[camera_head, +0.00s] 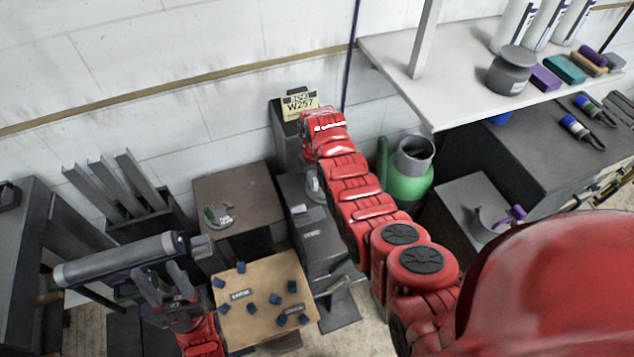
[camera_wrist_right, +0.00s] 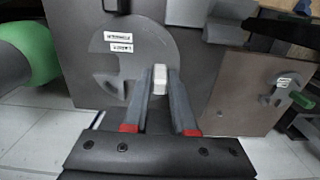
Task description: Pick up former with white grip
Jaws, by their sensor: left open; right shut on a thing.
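The former with the white grip is a grey disc (camera_wrist_right: 125,60) with a cut-out and two labels, seen close up in the right wrist view. Its white grip (camera_wrist_right: 160,76) sits between the fingertips of my right gripper (camera_wrist_right: 161,88), which is shut on it. I cannot tell whether the disc touches the surface behind it. In the head view my right arm largely hides this gripper and the former. My left gripper (camera_head: 163,285) is open and empty at the lower left, by a thick grey cylinder (camera_head: 115,262).
A green-gripped former (camera_head: 218,215) lies on a brown table (camera_head: 262,190). A purple-gripped former (camera_head: 492,222) lies on the right table. A tan board (camera_head: 262,290) holds several dark blocks. A green container (camera_head: 408,182) stands beside my right arm. A white shelf (camera_head: 455,82) overhangs at the right.

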